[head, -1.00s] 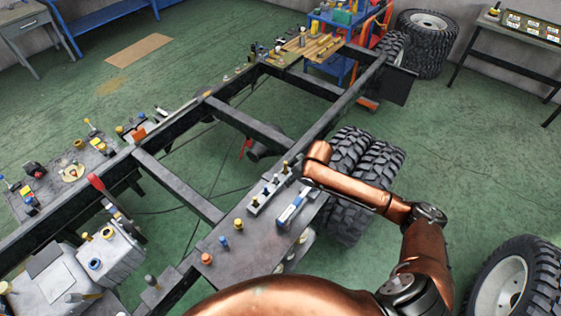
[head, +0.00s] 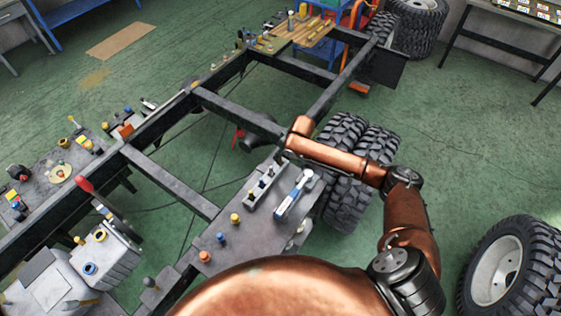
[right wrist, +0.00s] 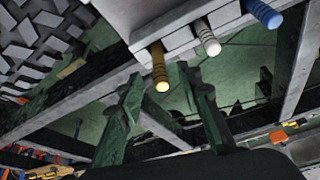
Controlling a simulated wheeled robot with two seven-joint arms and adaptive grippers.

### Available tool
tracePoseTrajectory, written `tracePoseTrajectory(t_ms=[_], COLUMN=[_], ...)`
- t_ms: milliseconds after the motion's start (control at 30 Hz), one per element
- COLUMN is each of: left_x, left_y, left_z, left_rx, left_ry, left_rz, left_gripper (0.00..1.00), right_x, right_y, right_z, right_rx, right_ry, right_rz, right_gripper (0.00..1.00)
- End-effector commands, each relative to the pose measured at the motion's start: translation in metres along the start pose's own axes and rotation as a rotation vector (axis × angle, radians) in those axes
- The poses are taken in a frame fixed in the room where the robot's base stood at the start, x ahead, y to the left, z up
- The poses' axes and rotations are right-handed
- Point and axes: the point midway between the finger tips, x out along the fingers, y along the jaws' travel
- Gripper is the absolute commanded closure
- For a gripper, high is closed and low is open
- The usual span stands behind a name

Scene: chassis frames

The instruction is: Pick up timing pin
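In the right wrist view, a pale grey block (right wrist: 184,38) holds a row of three pins: a brass-yellow pin (right wrist: 159,66), a white pin (right wrist: 206,38) and a blue pin (right wrist: 264,13). I cannot tell which one is the timing pin. My right gripper (right wrist: 164,76) is open and empty, its two dark fingers apart. The yellow pin's end shows between the fingertips; no contact is visible. In the head view, a light rack (head: 250,204) with several dark-looking pins stands on the chassis plate, close to my right arm. The right gripper is hidden there. My left gripper is out of view.
A blue-and-white tool (head: 293,196) lies right of the rack. Yellow (head: 235,218), blue (head: 222,238) and orange (head: 204,256) pegs stand on the plate's near end. Dual tyres (head: 350,165) stand beside the frame. A red-handled lever (head: 86,184) rises at the left.

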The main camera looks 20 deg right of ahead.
Motion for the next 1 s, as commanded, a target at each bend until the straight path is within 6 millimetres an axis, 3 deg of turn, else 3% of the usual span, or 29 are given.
tracePoseTrajectory(t_ms=[167, 633, 1000], left_x=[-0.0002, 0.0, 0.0], left_y=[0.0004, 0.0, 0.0], left_z=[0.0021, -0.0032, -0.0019], left_rx=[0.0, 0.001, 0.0], left_ry=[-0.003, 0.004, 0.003], left_rz=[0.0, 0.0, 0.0], left_gripper=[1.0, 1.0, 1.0], right_x=[-0.0004, -0.0006, -0.0004], right_y=[0.0, -0.0002, -0.0003], right_z=[0.0, 0.0002, 0.0005], right_rx=[0.0, 0.0, 0.0], right_ry=[0.001, 0.0, 0.0], right_rz=[0.0, -0.001, -0.001], right_gripper=[0.67, 0.99, 1.0])
